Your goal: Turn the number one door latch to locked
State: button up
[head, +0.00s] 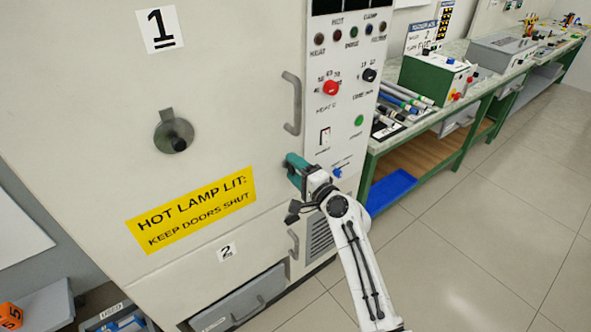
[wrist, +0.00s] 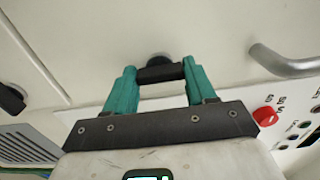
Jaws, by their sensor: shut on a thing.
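The number one door (head: 225,110) is the large upper cream door, marked with a "1" plate (head: 160,29); it appears shut. My gripper (head: 291,163) is at this door's lower right, its teal fingers against the front. In the wrist view my gripper (wrist: 160,75) is shut on the black number one latch (wrist: 158,74), with one finger at each end of its bar. The bar lies level across that picture, in front of a round dark base. In the head view the latch is mostly hidden behind the fingers.
A grey door handle (head: 293,103) stands out just above my gripper; it also shows in the wrist view (wrist: 285,62). Another black latch (head: 292,213) is below, by the number two door (head: 215,262). A control panel (head: 345,90) and green bench (head: 440,115) are to the right.

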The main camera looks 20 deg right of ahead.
jog(key=shift+f+n+b, duration=0.15)
jog(key=shift+n+b, duration=0.15)
jog(key=shift+b, duration=0.15)
jog(key=n+b, duration=0.2)
jog(key=b, duration=0.1)
jog(key=shift+f+n, duration=0.2)
jog(key=shift+n, duration=0.2)
jog(key=n+b, duration=0.6)
jog(key=b, duration=0.1)
jog(key=n+b, duration=0.4)
jog(key=shift+n, duration=0.4)
jog(key=shift+r+n+b, duration=0.2)
jog(key=shift+n+b, duration=1.35)
jog(key=shift+n, duration=0.25)
jog(key=o, duration=1)
jog(key=shift+r, duration=0.1)
jog(key=shift+o, duration=0.2)
